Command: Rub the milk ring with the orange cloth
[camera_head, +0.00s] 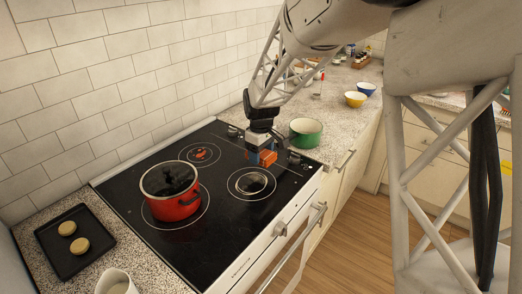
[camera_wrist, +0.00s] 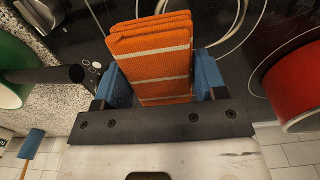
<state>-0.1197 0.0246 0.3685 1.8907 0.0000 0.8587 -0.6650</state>
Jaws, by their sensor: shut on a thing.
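The orange cloth (camera_head: 267,159) is folded, with pale stripes, and is pinched between the blue fingers of my gripper (camera_head: 259,154). In the wrist view the cloth (camera_wrist: 152,65) fills the space between the fingers (camera_wrist: 163,78) and sticks out beyond them. A whitish ring, which looks like the milk ring (camera_head: 251,183), lies on the black cooktop inside the front right burner marking. My gripper is behind and slightly right of this ring in the head view. I cannot tell whether the cloth touches the glass.
A green pot (camera_head: 306,136) stands on the counter to the right. A dark tray (camera_head: 53,235) with two round cookies and a white mug (camera_head: 115,282) are at lower left.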

